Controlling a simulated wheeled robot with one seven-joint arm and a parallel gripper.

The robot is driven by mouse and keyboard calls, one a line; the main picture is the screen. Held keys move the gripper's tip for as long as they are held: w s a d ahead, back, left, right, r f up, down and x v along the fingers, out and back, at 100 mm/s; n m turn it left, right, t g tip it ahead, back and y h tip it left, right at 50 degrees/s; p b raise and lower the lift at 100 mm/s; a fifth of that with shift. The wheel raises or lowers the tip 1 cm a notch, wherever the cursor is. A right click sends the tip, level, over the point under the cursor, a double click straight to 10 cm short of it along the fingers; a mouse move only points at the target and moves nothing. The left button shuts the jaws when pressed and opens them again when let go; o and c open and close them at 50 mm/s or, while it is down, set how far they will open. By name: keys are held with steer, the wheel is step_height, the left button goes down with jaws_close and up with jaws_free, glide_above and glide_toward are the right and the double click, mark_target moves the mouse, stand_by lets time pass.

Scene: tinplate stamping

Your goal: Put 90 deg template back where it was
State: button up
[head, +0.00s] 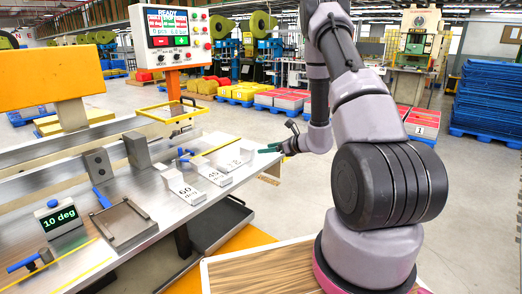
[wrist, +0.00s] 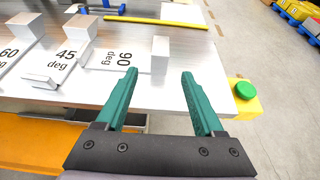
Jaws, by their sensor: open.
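The 90 deg template is a pale metal piece lying on the bench near its right edge. In the wrist view its label (wrist: 118,60) reads sideways, turned relative to the 45 and 60 labels, and a small upright block (wrist: 160,55) stands at its right end. It is small in the head view (head: 234,161). My gripper (wrist: 159,73) is open and empty, its green fingers spread, with the upright block just beyond and between the fingertips in the picture. In the head view my gripper (head: 270,149) is at the bench's right end. Contact cannot be told.
The 45 deg template (wrist: 65,58) and 60 deg template (wrist: 12,52) stand left of it. A yellow box with a green button (wrist: 246,92) is close right of my fingers.

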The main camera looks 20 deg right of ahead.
steer(key=s+a+r+n+g+y, duration=0.1)
steer(key=s+a+r+n+g, duration=0.1)
steer(key=s+a+r+n, duration=0.45)
steer(key=s+a+r+n+g+y, duration=0.15)
steer(key=s+r, duration=0.25)
steer(key=r, duration=0.5)
steer(key=s+a+r+n+g, duration=0.3)
steer(key=s+a+r+n, duration=0.15)
steer(key=r, duration=0.35)
steer(key=s+d+r+n+t+h, duration=0.1)
steer(key=s+d+r+n+h, duration=0.1)
steer(key=s, duration=0.4)
steer(key=s+d+r+n+t+h, duration=0.1)
steer(key=s+d+r+n+h, duration=0.2)
steer(key=s+r+n, duration=0.2)
steer(key=s+d+r+n+t+h, duration=0.1)
steer(key=s+d+r+n+h, duration=0.1)
steer(key=s+n, duration=0.3)
steer(key=s+r+h, duration=0.1)
steer(key=s, duration=0.2)
steer(key=shift+d+r, duration=0.25)
steer(key=shift+r, duration=0.05)
